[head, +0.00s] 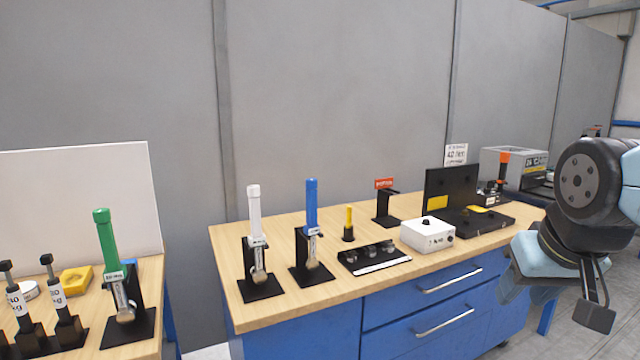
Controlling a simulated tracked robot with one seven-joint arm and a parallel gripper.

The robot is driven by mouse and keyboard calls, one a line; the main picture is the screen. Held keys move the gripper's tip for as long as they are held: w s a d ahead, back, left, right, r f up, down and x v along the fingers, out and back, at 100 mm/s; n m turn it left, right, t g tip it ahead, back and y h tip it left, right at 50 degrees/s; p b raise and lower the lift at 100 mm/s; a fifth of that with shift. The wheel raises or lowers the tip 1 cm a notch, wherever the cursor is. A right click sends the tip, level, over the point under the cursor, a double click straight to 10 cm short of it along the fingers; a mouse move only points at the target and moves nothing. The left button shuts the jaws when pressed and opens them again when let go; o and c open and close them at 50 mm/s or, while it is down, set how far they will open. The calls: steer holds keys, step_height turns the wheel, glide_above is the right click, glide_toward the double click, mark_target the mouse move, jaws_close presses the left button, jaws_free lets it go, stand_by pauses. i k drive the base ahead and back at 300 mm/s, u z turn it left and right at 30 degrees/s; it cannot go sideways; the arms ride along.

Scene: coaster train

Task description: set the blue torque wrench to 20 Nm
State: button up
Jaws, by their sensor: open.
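The blue torque wrench (312,210) stands upright, handle up, in a black stand (304,255) on the wooden bench. A small white label shows on its shaft, but its reading is too small to make out. The wrench's lower metal part is in front of the stand's base. My gripper (592,305) hangs at the right edge of the head view, beyond the bench's right side and well apart from the wrench. It is open, with nothing seen between its fingers.
A white-handled wrench (254,215) stands close left of the blue one; a green-handled wrench (107,240) stands on the left bench. A yellow-topped tool (348,222), a black tray (372,258), a white box (427,234) and a black case (450,190) occupy the right side.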

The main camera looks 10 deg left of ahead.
mark_target(311, 183)
steer(key=u, duration=0.1)
steer(key=i, duration=0.9)
steer(key=z, duration=0.1)
